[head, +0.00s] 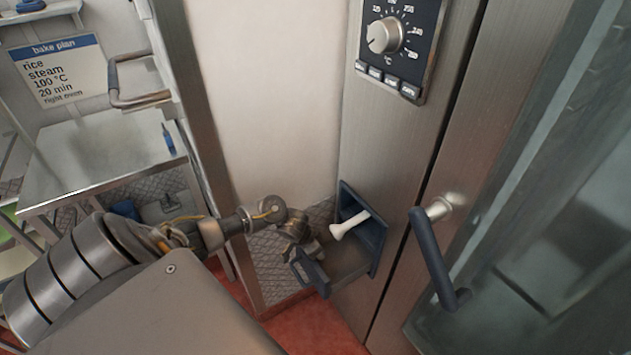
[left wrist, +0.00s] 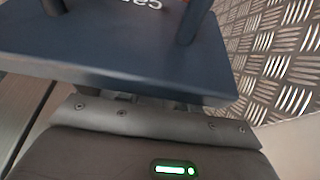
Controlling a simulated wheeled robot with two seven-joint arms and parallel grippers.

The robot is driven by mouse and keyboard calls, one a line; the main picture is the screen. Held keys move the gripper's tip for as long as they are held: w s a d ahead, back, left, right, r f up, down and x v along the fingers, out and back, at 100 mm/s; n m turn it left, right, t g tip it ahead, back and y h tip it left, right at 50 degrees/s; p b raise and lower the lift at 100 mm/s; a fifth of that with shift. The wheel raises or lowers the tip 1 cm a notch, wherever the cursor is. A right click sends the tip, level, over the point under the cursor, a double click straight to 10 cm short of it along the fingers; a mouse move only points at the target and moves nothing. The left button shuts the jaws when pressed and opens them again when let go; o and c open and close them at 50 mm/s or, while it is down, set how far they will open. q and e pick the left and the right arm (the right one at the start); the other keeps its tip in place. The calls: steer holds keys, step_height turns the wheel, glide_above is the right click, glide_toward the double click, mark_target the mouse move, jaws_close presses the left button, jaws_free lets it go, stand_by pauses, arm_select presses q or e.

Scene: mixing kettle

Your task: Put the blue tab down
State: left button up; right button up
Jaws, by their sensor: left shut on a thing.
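My left gripper (head: 309,268) reaches in from the left in the head view and is low in front of the steel oven column. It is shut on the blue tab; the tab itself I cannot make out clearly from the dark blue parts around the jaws. It is just left of a dark blue open frame (head: 375,240) on the column, with a white knobbed piece (head: 350,226) sticking out. The left wrist view shows a dark blue plate (left wrist: 120,55) with partly cut-off white lettering, close ahead. My right gripper is not in view.
A blue-gripped door handle (head: 432,262) stands out right of the frame. A dial panel (head: 400,45) is above. A steel table (head: 95,155) with a small blue item (head: 168,140) stands at the left, below a bake plan sign (head: 58,70). Red floor shows below.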

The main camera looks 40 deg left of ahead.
arm_select(q)
steer(key=shift+f, duration=0.1)
steer(key=shift+f, duration=0.5)
steer(key=o, duration=1)
steer(key=shift+s, duration=0.1)
steer(key=shift+o, duration=0.2)
steer(key=shift+r, duration=0.1)
steer(key=p+v, duration=0.1)
steer(key=v, duration=0.3)
steer(key=p+v, duration=0.1)
steer(key=v, duration=0.2)
steer(key=p+v, duration=0.1)
steer(key=v, duration=0.3)
steer(key=shift+w+r, duration=0.2)
steer(key=shift+r, duration=0.3)
steer(key=shift+s+r, duration=0.25)
steer(key=shift+r, duration=0.3)
